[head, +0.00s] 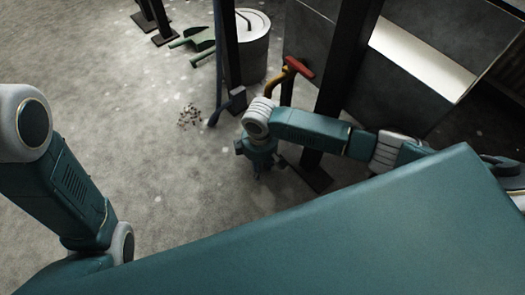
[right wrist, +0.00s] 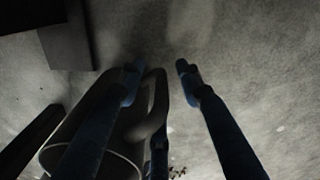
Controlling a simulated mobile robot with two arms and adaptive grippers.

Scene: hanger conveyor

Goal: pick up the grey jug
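The grey jug (right wrist: 130,128) shows in the right wrist view at lower left, dark and in shadow, with its round rim toward the bottom edge. Its curved handle reaches up between my right gripper's fingers. My right gripper (right wrist: 159,78) is open, with a clear gap at its fingertips. Its left finger crosses in front of the jug and hides part of it. In the head view my right gripper (head: 260,164) points down near the floor beside a dark post, and I cannot make out the jug there. My left gripper is out of view.
Dark posts (head: 343,75) stand behind my right arm. A grey bin (head: 253,50) and green tools (head: 197,38) are farther back. The floor at left is mostly clear.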

